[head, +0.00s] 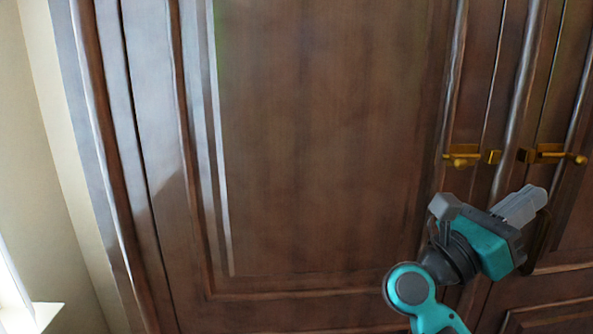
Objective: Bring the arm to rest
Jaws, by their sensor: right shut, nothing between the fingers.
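My right arm comes in from the bottom right, teal and dark grey. Its gripper (535,196) is raised in front of the wooden cabinet (330,150), below the brass latches. The grey fingers point up and to the right. They are together, with nothing between them. I cannot tell from this view how far the fingers are from the cabinet front. My left gripper is not in view.
Two brass latches (462,156) and (552,155) are on the cabinet doors above the gripper. A pale wall (35,160) and a white sill (30,317) are at the left. The space before the left cabinet panel looks free.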

